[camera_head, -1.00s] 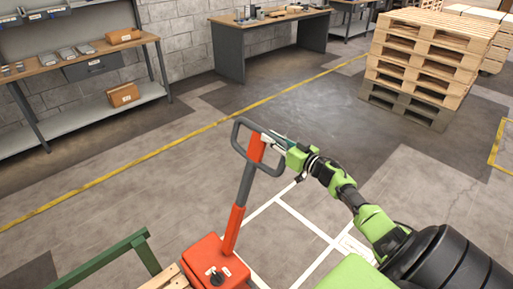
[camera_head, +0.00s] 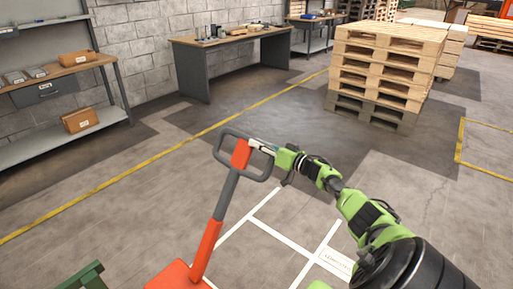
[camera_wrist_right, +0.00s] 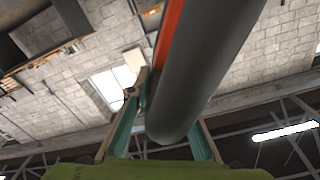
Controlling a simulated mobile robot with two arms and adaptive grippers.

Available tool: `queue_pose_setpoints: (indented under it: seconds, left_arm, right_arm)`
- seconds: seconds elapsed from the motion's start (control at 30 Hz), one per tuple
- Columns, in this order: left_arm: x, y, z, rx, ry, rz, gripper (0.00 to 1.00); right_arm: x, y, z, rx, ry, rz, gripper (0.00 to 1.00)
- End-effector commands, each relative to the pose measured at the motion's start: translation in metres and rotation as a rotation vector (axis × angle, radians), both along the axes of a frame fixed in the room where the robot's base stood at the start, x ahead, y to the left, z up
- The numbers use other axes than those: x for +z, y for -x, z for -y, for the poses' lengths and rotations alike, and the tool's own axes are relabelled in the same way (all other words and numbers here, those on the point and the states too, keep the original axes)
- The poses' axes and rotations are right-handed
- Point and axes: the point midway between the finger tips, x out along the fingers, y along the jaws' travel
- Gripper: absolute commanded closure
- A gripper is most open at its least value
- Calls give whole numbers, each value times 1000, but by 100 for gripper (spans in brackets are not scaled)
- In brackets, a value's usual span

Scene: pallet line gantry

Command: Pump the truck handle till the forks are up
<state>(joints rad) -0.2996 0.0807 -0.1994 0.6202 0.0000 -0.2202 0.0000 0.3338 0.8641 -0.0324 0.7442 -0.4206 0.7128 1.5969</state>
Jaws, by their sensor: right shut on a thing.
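The truck handle is a dark grey loop (camera_head: 222,141) with an orange part, on top of a grey and orange shaft (camera_head: 209,240). The shaft rises from the orange truck body (camera_head: 180,276) at the bottom edge and leans to the right. My right gripper (camera_head: 262,147) is shut on the right side of the handle loop. In the right wrist view the grey handle bar (camera_wrist_right: 205,65) runs between the fingers of my right gripper (camera_wrist_right: 165,130). The forks are out of view. My left gripper is not in view.
A green rail end (camera_head: 84,277) shows at the bottom left. A stack of wooden pallets (camera_head: 382,65) stands at the back right. A workbench (camera_head: 235,50) and a shelf bench (camera_head: 60,85) stand along the block wall. The floor around the handle is clear.

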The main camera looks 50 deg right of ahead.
Motion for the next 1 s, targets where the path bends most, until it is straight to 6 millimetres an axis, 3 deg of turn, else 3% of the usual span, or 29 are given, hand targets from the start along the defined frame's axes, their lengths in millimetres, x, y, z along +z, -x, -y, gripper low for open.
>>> queue_pose_setpoints:
  seconds: [0.37, 0.4, 0.47, 1.0]
  left_arm:
    - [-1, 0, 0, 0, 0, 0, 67]
    - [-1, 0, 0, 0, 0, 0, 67]
    - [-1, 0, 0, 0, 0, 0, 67]
    - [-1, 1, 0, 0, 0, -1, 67]
  right_arm:
    - [-2, 1, 2, -4, -1, -4, 99]
    - [-2, 1, 2, -4, -1, -4, 78]
    - [-2, 1, 2, -3, -1, -4, 64]
    - [-5, 10, 2, -2, 2, -8, 64]
